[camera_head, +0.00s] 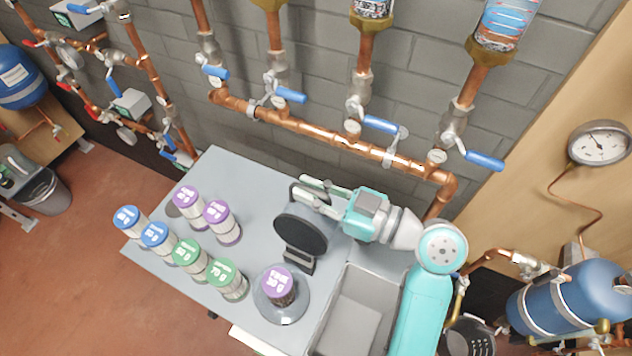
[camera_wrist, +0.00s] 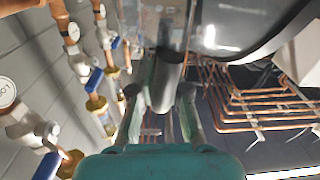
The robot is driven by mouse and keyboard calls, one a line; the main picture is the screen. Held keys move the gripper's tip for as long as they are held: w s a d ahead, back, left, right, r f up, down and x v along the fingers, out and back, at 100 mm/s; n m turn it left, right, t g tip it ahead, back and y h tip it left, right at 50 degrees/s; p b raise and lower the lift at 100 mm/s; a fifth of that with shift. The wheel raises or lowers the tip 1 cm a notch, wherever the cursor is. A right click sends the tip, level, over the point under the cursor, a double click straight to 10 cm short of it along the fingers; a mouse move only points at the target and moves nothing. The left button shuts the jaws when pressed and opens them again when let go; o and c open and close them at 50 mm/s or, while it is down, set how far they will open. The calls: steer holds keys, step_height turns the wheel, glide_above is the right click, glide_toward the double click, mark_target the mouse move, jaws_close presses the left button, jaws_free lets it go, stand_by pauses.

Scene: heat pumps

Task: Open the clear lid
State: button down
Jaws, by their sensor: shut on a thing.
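A dark round disc (camera_head: 302,232) stands nearly upright on a small black bracket (camera_head: 298,264) on the grey bench; I cannot tell for sure whether it is the clear lid. My gripper (camera_head: 308,188) is at the top of this disc. In the wrist view my gripper (camera_wrist: 161,97) is shut on a dark grey cylindrical handle (camera_wrist: 169,75), with a finger on each side. A large dark, glossy round surface (camera_wrist: 240,22) shows beyond it. In front of the bracket, a purple-topped jar (camera_head: 278,284) stands on a round grey plate (camera_head: 299,307).
Several jars with blue, green and purple tops stand on the bench's left part, such as a green one (camera_head: 228,278). A grey sink (camera_head: 355,318) lies at the right. Copper pipes (camera_head: 310,132) with blue-handled valves run along the wall behind.

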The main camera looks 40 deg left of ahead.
steer(key=shift+s+d+r+n, duration=0.15)
steer(key=shift+s+n, duration=0.1)
steer(key=shift+s, duration=0.15)
steer(key=shift+s+d+r+n, duration=0.1)
steer(key=shift+s+n, duration=0.15)
steer(key=shift+s, duration=0.15)
steer(key=c, duration=1.2)
jaws_free()
steer(key=shift+o, duration=0.2)
steer(key=v, duration=1.2)
